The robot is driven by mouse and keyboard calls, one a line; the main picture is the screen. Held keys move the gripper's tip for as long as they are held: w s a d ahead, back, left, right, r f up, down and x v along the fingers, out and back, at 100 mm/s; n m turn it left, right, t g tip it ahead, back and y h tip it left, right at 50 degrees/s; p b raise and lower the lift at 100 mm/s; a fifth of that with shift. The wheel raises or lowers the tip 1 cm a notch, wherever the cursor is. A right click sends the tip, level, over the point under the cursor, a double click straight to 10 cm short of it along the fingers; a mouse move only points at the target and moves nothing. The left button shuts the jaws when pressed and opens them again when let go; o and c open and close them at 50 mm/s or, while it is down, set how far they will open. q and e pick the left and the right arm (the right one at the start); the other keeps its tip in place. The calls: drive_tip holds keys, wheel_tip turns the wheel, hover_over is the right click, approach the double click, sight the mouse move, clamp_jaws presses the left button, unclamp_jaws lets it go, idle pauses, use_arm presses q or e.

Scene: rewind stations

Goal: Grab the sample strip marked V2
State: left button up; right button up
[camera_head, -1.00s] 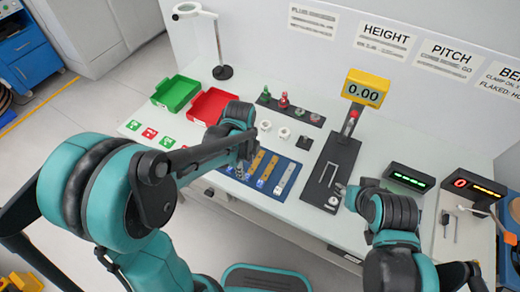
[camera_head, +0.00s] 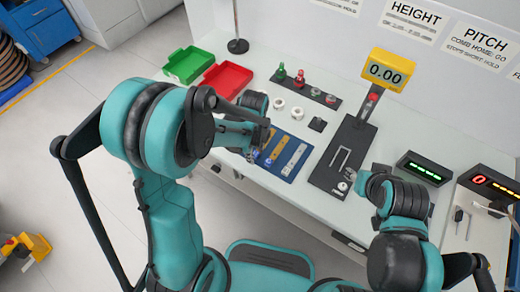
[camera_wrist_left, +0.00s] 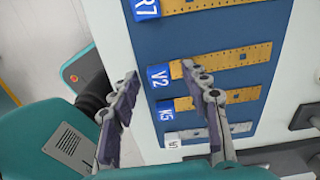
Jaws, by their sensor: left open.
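The V2 strip (camera_wrist_left: 225,67) is a tan, hole-dotted strip lying on a blue mat (camera_wrist_left: 143,48), its blue V2 label (camera_wrist_left: 158,75) at its left end. My left gripper (camera_wrist_left: 160,73) is open and empty above the mat. In the left wrist view, its fingertips appear on either side of the label, the right one overlapping the strip's near end. Contact cannot be told. In the head view, my left gripper (camera_head: 256,143) hides the mat's left part, and labels are unreadable. My right gripper (camera_head: 352,178) is by the black fixture; its jaws are unclear.
Beside V2 lie the R7 strip (camera_wrist_left: 205,4), the K5 strip (camera_wrist_left: 222,98) and a silver strip (camera_wrist_left: 215,132). The head view shows a green tray (camera_head: 188,65), a red tray (camera_head: 226,80), a black gauge fixture (camera_head: 333,172) and a yellow display (camera_head: 384,70).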

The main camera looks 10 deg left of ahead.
use_arm(q)
clamp_jaws()
drive_tip(key=shift+r, duration=0.1)
